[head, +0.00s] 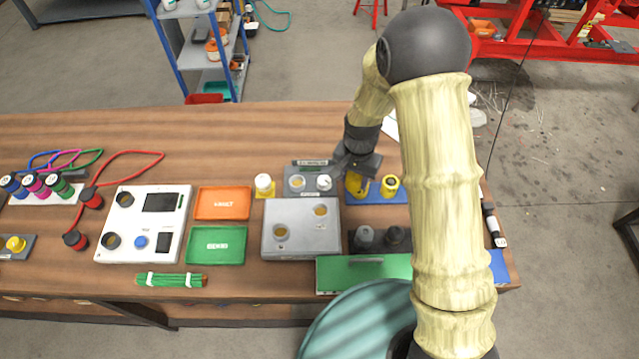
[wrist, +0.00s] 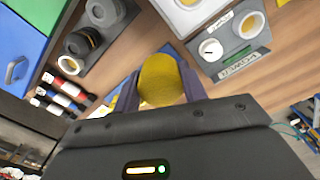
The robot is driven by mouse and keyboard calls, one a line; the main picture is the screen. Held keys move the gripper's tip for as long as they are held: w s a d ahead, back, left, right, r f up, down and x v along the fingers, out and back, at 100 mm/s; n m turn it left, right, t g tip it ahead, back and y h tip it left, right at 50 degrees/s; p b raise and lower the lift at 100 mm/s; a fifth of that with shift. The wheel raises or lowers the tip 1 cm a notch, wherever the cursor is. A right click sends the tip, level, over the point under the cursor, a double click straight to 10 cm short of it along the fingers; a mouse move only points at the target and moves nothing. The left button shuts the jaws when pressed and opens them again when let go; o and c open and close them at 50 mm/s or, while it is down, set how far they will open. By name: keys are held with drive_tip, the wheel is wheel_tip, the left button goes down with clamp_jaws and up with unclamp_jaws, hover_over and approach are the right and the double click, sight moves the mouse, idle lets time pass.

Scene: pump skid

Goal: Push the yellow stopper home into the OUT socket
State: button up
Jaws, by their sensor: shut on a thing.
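My gripper (head: 355,178) is shut on the yellow stopper (head: 359,187), just above the blue tray at the right of the bench. In the wrist view the yellow stopper (wrist: 162,82) shows its round end between the two fingers of my gripper (wrist: 160,90). A grey socket block (head: 308,167) stands left of my gripper, apart from the stopper. The stopper's lower part is hidden.
A second yellow piece (head: 390,186) stands on the blue tray (head: 398,198). Dark round parts (head: 397,236) stand in front of it. A grey metal box (head: 300,240), a white-topped piece (head: 264,184) and orange (head: 222,203) and green (head: 217,245) trays lie to the left.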

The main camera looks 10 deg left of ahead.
drive_tip(key=s+a+r+m, duration=0.1)
drive_tip(key=s+a+r, duration=0.1)
drive_tip(key=s+a, duration=0.3)
drive_tip(key=a, duration=0.3)
drive_tip(key=shift+s, duration=0.4)
drive_tip(key=shift+d+f, duration=0.1)
wheel_tip(320, 180, down, 6)
drive_tip(key=b, duration=0.4)
drive_tip(key=shift+r, duration=0.3)
idle(0.4)
drive_tip(key=shift+f+b, duration=0.85)
drive_tip(key=shift+f, duration=0.85)
idle(0.8)
